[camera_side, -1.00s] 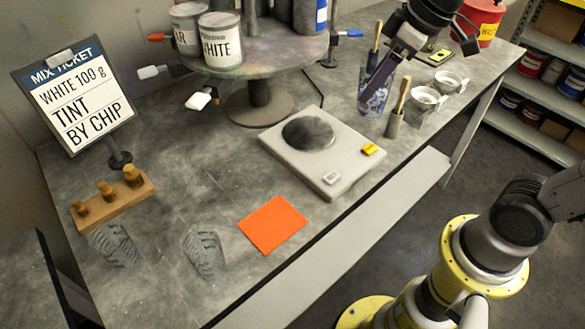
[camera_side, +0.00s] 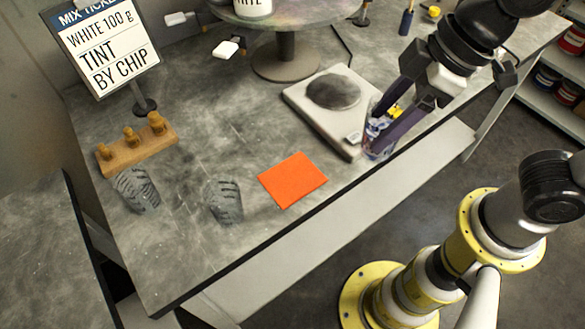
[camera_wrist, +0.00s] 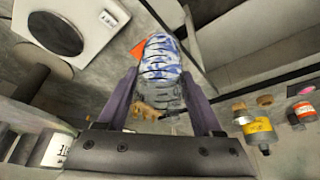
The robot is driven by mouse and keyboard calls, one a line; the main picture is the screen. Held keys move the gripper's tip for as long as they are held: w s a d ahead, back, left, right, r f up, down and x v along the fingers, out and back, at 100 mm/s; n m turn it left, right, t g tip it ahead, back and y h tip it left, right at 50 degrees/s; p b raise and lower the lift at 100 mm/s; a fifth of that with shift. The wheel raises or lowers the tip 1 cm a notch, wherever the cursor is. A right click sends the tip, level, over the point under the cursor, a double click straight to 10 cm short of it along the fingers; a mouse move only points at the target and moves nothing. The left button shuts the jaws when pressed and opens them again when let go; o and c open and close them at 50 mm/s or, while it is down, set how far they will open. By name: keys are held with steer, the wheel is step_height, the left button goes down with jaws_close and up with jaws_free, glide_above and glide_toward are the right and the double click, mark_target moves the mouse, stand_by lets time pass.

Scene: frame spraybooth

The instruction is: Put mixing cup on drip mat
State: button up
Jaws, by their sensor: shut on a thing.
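My gripper (camera_side: 392,112) is shut on a clear mixing cup (camera_side: 376,142) with blue marks on its wall. The cup is in front of the right front corner of the scale, near the table's front edge. I cannot tell its exact height above the table. The wrist view shows the cup (camera_wrist: 160,68) between both fingers (camera_wrist: 160,95). The drip mat appears to be the flat orange square (camera_side: 292,180), left of the cup and bare. Its orange corner (camera_wrist: 137,49) shows beside the cup in the wrist view.
A scale (camera_side: 318,112) with a dark round pan stands behind the mat. Two clear cups (camera_side: 137,190) (camera_side: 226,203) stand left of the mat. A wooden block with brass weights (camera_side: 138,150), a ticket stand (camera_side: 105,45) and a round turntable stand (camera_side: 286,60) are farther back.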

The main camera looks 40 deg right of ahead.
steer(key=w+a+f, duration=0.2)
steer(key=w+f, duration=0.1)
steer(key=f, duration=0.1)
steer(key=w+a+f, duration=0.3)
steer(key=w+f, duration=0.1)
steer(key=w+a+f, duration=0.3)
steer(key=f, duration=0.1)
steer(key=shift+w+a, duration=0.2)
steer(key=shift+w, duration=0.05)
steer(key=shift+f, duration=0.4)
steer(key=shift+f, duration=0.15)
steer(key=o, duration=1.5)
steer(key=shift+c, duration=0.2)
